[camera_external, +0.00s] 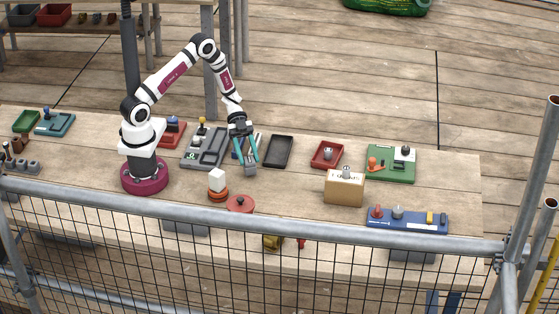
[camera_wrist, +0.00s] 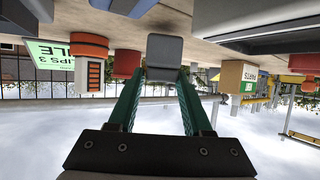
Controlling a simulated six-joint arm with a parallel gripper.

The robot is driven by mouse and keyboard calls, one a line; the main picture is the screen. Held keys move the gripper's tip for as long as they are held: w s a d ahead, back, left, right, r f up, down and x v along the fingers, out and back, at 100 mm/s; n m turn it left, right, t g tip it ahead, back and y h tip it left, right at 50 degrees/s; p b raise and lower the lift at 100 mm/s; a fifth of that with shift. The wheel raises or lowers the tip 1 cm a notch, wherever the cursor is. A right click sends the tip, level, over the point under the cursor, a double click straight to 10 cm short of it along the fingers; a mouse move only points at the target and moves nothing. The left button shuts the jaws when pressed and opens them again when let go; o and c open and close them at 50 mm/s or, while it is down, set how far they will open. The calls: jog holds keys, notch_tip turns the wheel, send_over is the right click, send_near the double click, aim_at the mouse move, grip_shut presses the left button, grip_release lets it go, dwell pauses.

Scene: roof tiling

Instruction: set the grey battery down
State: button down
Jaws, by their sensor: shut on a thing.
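My gripper (camera_external: 245,155) is above the middle of the table (camera_external: 300,198), its teal fingers pointing down. It is shut on the grey battery (camera_external: 251,169), which hangs at the fingertips. In the wrist view the grey battery (camera_wrist: 164,50) sits between the ends of the two green fingers of my gripper (camera_wrist: 162,76), and the scene appears upside down. I cannot tell whether the battery touches the table.
A dark tray (camera_external: 279,151) lies right of my gripper, a grey panel (camera_external: 205,149) left. A white-topped stack (camera_external: 217,184) and a red disc (camera_external: 240,204) lie in front. A red tray (camera_external: 327,154) and cardboard box (camera_external: 344,189) stand further right. A scaffold rail (camera_external: 290,226) crosses the front.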

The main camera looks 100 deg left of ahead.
jog(key=shift+f, duration=0.15)
jog(key=shift+f, duration=0.45)
jog(key=shift+c, duration=1.6)
grip_release()
